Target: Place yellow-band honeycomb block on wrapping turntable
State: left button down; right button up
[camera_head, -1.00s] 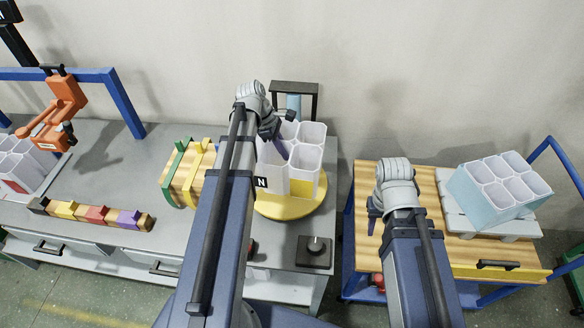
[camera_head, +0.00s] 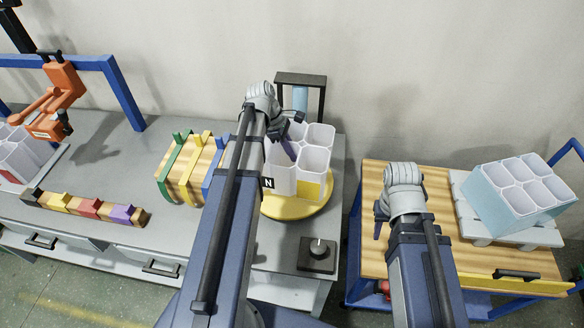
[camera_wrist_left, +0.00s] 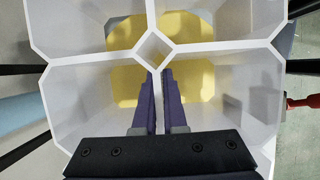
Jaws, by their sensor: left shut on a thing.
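The white honeycomb block (camera_head: 313,160) with a yellow band (camera_head: 309,190) low on its front stands upright over the yellow round turntable (camera_head: 290,212). It looks to be resting on it, though its lower edge is partly hidden by my left arm. My left gripper (camera_head: 291,150) reaches down into the block from above. In the left wrist view its purple fingers (camera_wrist_left: 157,100) are shut on a wall between two cells, and yellow shows through the open cells. My right gripper (camera_head: 379,218) hangs over the wooden cart top, away from the block; its finger gap is unclear.
A wooden cart (camera_head: 400,262) at right carries a pale-blue block (camera_head: 505,205) on a pallet. A knob box (camera_head: 317,254) sits in front of the turntable. Colour-banded boards (camera_head: 185,165) stand left of it. A black frame (camera_head: 299,80) stands behind.

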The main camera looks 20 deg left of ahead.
pick_arm(q)
jog(key=shift+f+b, duration=1.8)
jog(key=shift+f, duration=0.25)
jog(key=shift+f, duration=0.1)
jog(key=c, duration=1)
grip_release()
jog(key=shift+p+v, duration=0.75)
jog(key=shift+v, duration=0.1)
jog(key=p+v, duration=0.9)
jog(key=v, duration=0.1)
jog(key=shift+r+p, duration=0.35)
jog(key=shift+r, duration=0.05)
